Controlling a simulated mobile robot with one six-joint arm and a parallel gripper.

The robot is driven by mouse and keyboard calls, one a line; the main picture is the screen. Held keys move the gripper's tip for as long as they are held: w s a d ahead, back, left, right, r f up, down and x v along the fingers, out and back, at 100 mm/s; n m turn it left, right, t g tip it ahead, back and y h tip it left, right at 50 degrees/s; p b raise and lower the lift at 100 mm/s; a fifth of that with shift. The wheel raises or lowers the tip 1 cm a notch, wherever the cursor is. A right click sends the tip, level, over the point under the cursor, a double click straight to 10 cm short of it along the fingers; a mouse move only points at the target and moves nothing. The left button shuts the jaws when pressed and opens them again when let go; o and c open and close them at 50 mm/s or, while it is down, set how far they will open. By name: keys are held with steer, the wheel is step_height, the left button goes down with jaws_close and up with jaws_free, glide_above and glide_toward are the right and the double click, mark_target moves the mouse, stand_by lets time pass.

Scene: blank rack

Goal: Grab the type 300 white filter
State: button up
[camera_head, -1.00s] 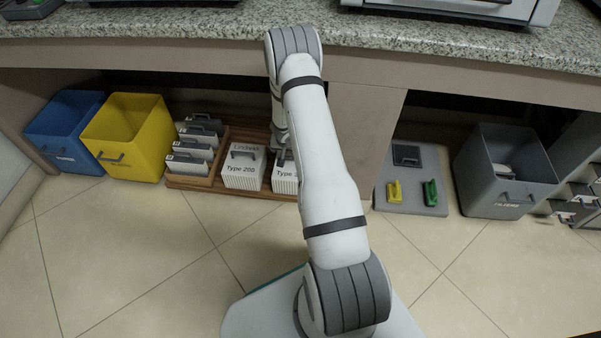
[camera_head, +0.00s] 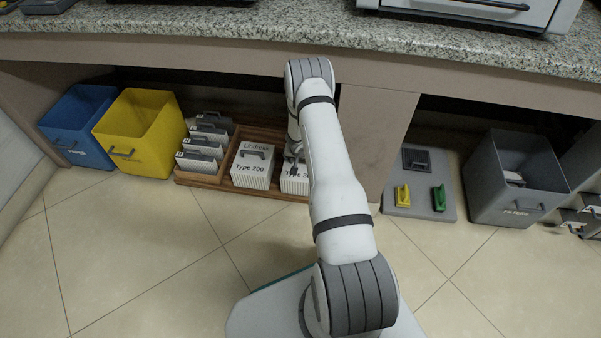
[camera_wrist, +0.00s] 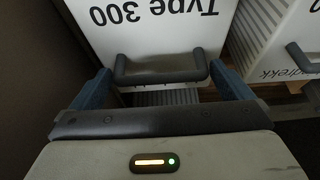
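The white Type 300 filter (camera_head: 294,182) stands in the wooden tray (camera_head: 210,181), partly hidden behind my arm in the head view. In the wrist view the white filter (camera_wrist: 150,25) appears upside down, with its dark handle (camera_wrist: 160,75) toward me. My gripper (camera_wrist: 160,86) is open, with one blue finger at each end of the handle. Clear contact between fingers and handle cannot be made out. In the head view my gripper (camera_head: 294,150) is small and mostly covered by my arm.
The white Type 200 filter (camera_head: 252,167) stands close on the left. Several thinner white filters (camera_head: 203,146) are left of it, then yellow (camera_head: 140,135) and blue (camera_head: 80,125) bins. A cabinet panel (camera_head: 372,130) stands to the right, and the counter (camera_head: 250,30) overhangs above.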

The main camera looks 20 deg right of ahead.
steer(key=shift+w, duration=0.1)
steer(key=c, duration=1.2)
steer(key=shift+r, duration=0.1)
